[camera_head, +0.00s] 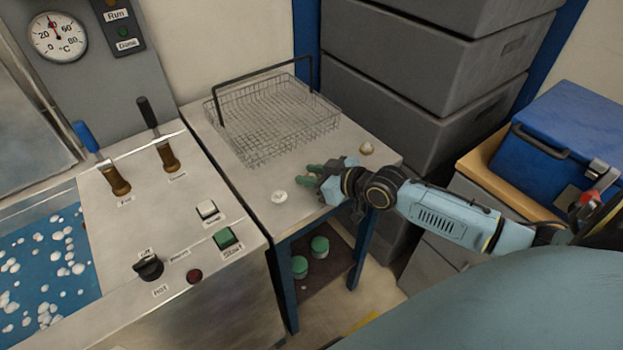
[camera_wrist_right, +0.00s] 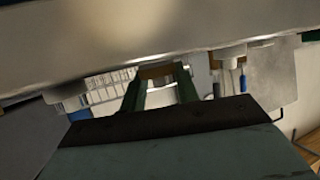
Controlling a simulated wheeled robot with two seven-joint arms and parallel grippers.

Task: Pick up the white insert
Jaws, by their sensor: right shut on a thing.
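A small white insert (camera_head: 279,197) sits on the metal side table, left of my right gripper and apart from it. A cream piece (camera_head: 366,148) sits near the table's right edge. In the right wrist view, which is upside down, two pale pieces show, one at the left (camera_wrist_right: 65,97) and one at the right (camera_wrist_right: 228,55). My right gripper (camera_head: 312,177) is low over the table in front of the wire basket. Its green fingers (camera_wrist_right: 160,80) are shut on a small tan-brown piece (camera_wrist_right: 158,71), mostly hidden in the head view. My left gripper is out of view.
A wire basket (camera_head: 270,115) with a raised handle stands at the table's back. Green-topped containers (camera_head: 320,246) stand on the shelf below. The testbench with levers, buttons and a water bath (camera_head: 45,270) is at left. Grey crates (camera_head: 420,60) and a blue cooler (camera_head: 570,135) stand at right.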

